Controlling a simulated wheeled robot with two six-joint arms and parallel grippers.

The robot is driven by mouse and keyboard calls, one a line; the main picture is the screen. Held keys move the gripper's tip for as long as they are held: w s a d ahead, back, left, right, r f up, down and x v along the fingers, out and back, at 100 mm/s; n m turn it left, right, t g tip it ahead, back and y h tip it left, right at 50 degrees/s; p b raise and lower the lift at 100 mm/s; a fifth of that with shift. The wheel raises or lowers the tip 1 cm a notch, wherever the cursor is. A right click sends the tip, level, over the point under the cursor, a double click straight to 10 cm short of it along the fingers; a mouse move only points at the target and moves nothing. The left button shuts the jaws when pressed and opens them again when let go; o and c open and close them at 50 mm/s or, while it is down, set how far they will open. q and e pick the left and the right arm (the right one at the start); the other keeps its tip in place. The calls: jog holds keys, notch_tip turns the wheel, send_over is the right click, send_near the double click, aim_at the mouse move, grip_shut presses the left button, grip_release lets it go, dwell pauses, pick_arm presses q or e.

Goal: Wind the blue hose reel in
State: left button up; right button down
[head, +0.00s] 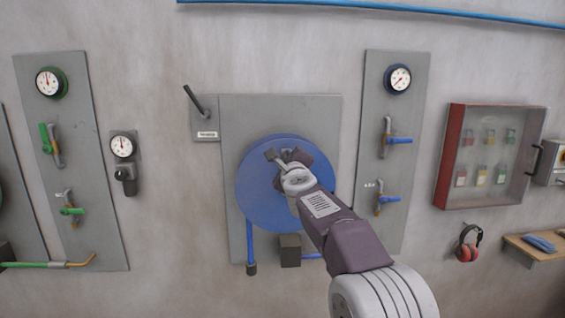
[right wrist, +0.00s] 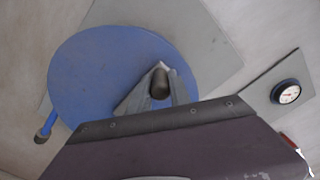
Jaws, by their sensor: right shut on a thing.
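The blue hose reel (head: 255,198) is a round disc on a grey wall plate in the middle of the head view. It fills the left middle of the right wrist view (right wrist: 95,75). Its blue hose (head: 250,243) hangs down below the disc at the left and ends in a dark nozzle (head: 251,268). My right gripper (head: 279,160) is in front of the reel's upper middle. It is shut on the reel's dark crank knob (right wrist: 160,84), which shows between the fingers in the right wrist view. My left gripper is not in view.
A lever (head: 195,101) on a small labelled plate stands left of the reel. Panels with green valves (head: 54,145) and blue valves (head: 398,140) flank it. A red-framed cabinet (head: 446,160), red ear defenders (head: 468,245) and a shelf (head: 528,249) are at the right.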

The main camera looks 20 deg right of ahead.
jog(key=shift+s+d+r, duration=0.1)
jog(key=shift+d, duration=0.1)
dwell(0.3)
jog(key=c, duration=1.5)
grip_release()
jog(key=o, duration=0.3)
jog(key=shift+d, duration=0.1)
jog(key=shift+s, duration=0.15)
jog(key=b+v, duration=0.2)
jog(key=v, duration=0.6)
jog(key=shift+s, duration=0.35)
